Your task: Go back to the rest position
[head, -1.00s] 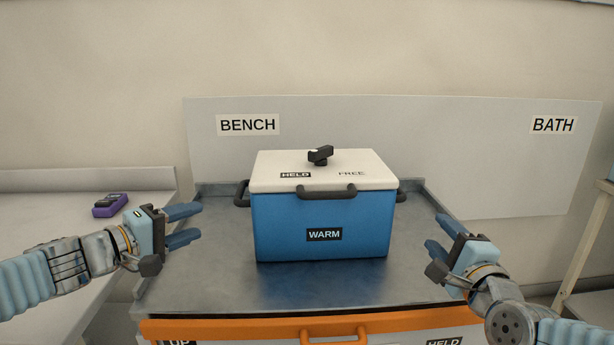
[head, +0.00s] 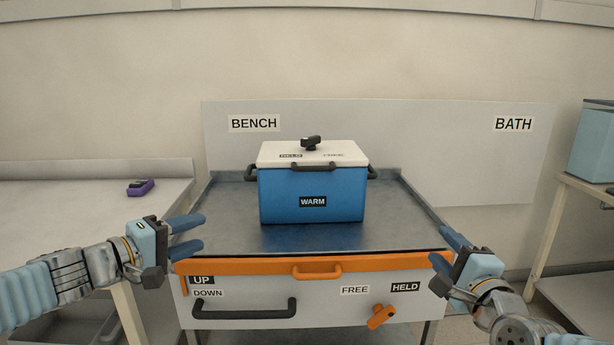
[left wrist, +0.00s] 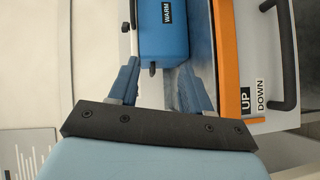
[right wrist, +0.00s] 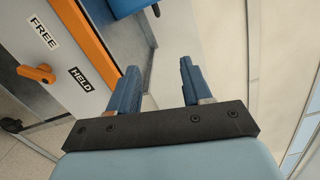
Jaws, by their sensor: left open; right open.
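My left gripper (head: 187,236) is open and empty at the left front of the cabinet top. Its two blue fingers stand apart in the left wrist view (left wrist: 157,88). My right gripper (head: 444,252) is open and empty at the right front corner of the cabinet. Its fingers also stand apart in the right wrist view (right wrist: 157,88). A blue box marked WARM (head: 285,205), with a white lid (head: 270,153) and dark handles, stands upright on the metal cabinet top (head: 290,239). Neither gripper touches the box.
The cabinet front has an orange rail with a handle (head: 317,271), a dark bar handle (head: 245,313) and an orange knob (head: 381,316) near FREE and HELD labels. A purple device (head: 141,187) lies on the left bench (head: 60,205). A shelf rack (head: 572,185) stands right.

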